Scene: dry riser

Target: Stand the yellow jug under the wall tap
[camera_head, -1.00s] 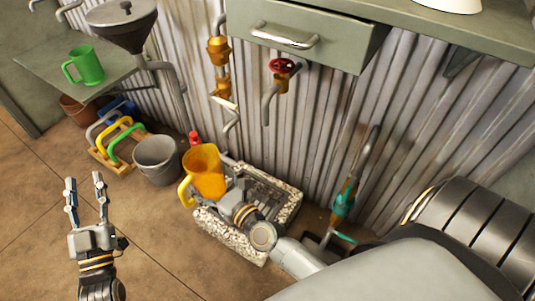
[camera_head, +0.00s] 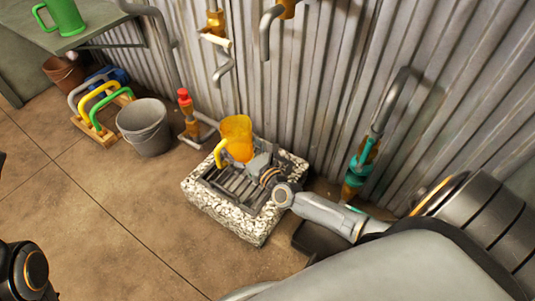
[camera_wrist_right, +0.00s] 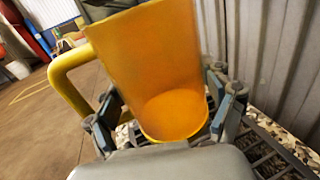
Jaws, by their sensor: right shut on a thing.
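The yellow jug (camera_head: 237,137) is upright over the back of the stone trough (camera_head: 225,217), its handle to the left. My right gripper (camera_head: 258,163) is shut on it; in the right wrist view the jug (camera_wrist_right: 155,65) sits between the fingers. Whether its base touches the grating is hidden. Above it on the wall are a brass tap with a pale lever (camera_head: 215,40) and a downturned spout (camera_head: 223,72), and another bent spout (camera_head: 266,35), cut off at the top. I cannot tell which is directly over the jug. My left gripper is out of view.
A grey bucket (camera_head: 145,126) and a rack of coloured handles (camera_head: 103,110) stand left of the trough. A red-topped standpipe (camera_head: 188,112) is just behind-left of the jug. A teal-fitted pipe (camera_head: 360,165) stands right.

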